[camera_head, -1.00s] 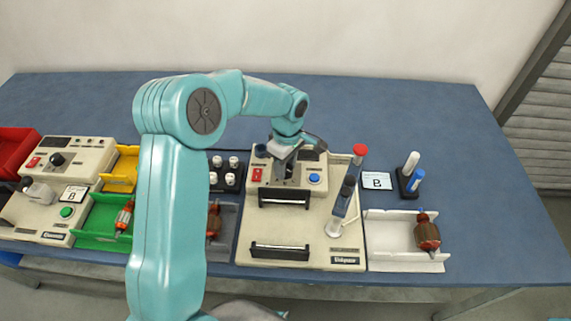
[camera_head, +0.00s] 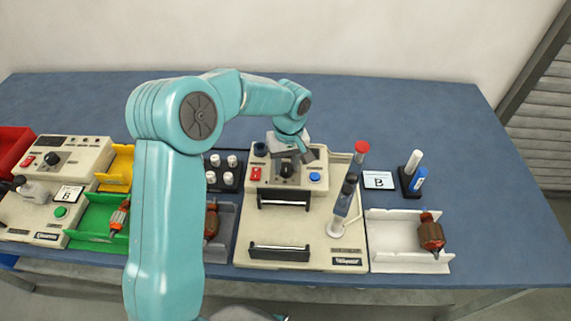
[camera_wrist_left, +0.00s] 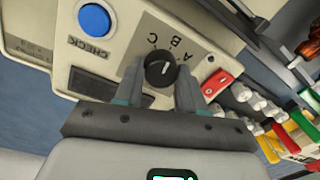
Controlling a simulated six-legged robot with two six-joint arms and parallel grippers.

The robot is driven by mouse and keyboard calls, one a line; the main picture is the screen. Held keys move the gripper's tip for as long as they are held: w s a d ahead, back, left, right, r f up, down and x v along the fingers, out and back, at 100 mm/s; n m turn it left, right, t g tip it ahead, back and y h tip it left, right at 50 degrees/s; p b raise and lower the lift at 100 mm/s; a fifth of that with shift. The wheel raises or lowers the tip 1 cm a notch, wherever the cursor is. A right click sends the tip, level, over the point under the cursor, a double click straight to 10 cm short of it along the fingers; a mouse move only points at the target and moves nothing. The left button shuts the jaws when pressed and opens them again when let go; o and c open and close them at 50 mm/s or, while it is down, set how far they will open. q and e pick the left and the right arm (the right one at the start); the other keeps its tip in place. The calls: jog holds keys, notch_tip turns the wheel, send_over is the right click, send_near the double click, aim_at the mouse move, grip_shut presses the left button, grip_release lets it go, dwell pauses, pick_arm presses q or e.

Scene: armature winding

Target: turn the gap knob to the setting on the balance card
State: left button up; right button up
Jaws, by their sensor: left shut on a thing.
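The black gap knob (camera_wrist_left: 161,69) has a white pointer line and sits below the letters A, B and C on a cream panel (camera_wrist_left: 205,25). In the head view the dark knob (camera_head: 287,170) is on the middle machine's face. My left gripper (camera_wrist_left: 159,85) is shut on the knob, one finger on each side; it also shows from above in the head view (camera_head: 290,156). The pointer leans toward the letters, but I cannot tell exactly which. A white card (camera_head: 378,180) reading B lies right of the machine. My right gripper is not in view.
Near the knob are a red switch (camera_head: 255,174) and a blue CHECK button (camera_wrist_left: 94,18). A red-capped upright tool (camera_head: 361,149) stands to the right. The table behind is clear.

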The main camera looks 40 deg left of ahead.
aim_at(289, 166)
pick_arm(q)
jog(key=shift+m, duration=0.6)
jog(key=o, duration=1.1)
jog(key=shift+c, duration=0.2)
jog(key=shift+r, duration=0.1)
notch_tip(289, 166, up, 16)
jog(key=shift+w+d+r, duration=0.15)
jog(key=shift+w+d, duration=0.15)
jog(key=shift+d, duration=0.1)
jog(key=shift+s, duration=0.1)
